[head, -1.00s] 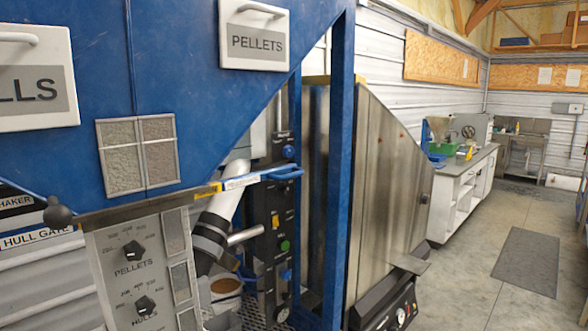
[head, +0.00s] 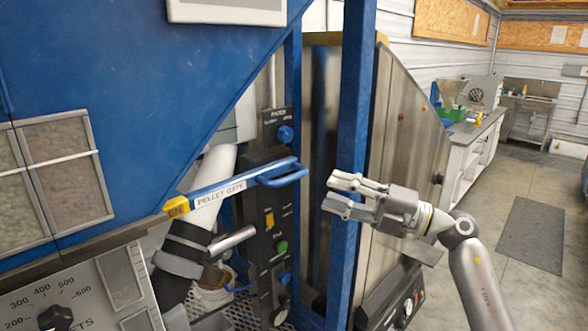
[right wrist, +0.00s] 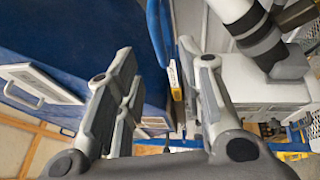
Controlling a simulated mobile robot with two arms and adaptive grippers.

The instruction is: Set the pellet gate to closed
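The pellet gate is a flat blue bar with a white PELLET GATE label (head: 221,192), sticking out below the blue hopper. Its yellow end piece (head: 177,207) is at the hopper edge, and its blue loop handle (head: 283,175) is at the outer right end. My right gripper (head: 337,196) is open and empty, to the right of the loop handle and apart from it in the head view. In the right wrist view the blue loop (right wrist: 158,32) shows beyond and between the spread fingers. My left gripper is not in view.
A blue upright post (head: 352,130) stands just behind my right gripper. A black control panel (head: 272,225) with knobs is below the handle, beside a grey chute pipe (head: 212,185). A steel cabinet (head: 405,150) is behind. Open floor (head: 480,270) lies to the right.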

